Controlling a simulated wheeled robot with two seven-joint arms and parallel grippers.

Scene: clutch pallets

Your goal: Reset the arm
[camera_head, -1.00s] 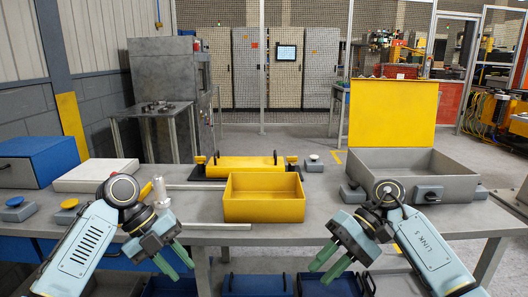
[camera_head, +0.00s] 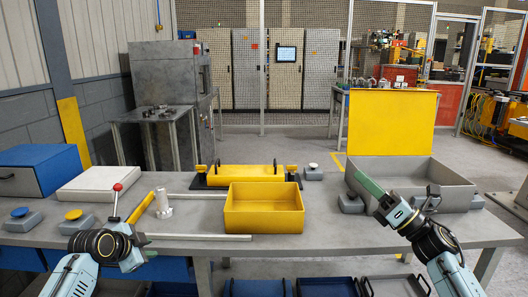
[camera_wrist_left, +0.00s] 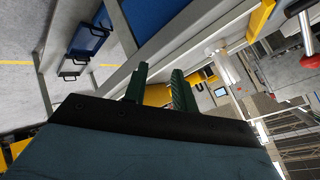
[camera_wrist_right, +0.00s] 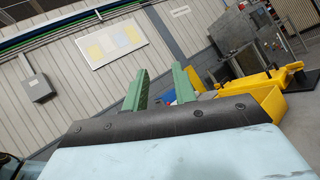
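My left arm (camera_head: 103,246) is low at the front left edge of the table in the head view, and its fingers hardly show there. In the left wrist view the two green fingers of my left gripper (camera_wrist_left: 160,77) stand apart with nothing between them. My right gripper (camera_head: 366,184) is raised in front of the grey case with the yellow lid, its green fingers pointing up and to the left. In the right wrist view the right gripper's fingers (camera_wrist_right: 162,76) are apart and empty.
A yellow open box (camera_head: 263,221) stands mid-table, with a yellow fixture (camera_head: 245,173) behind it. The grey case (camera_head: 455,199) is at the right. A red-knobbed lever (camera_head: 116,197) and a metal cylinder (camera_head: 163,203) stand near my left arm.

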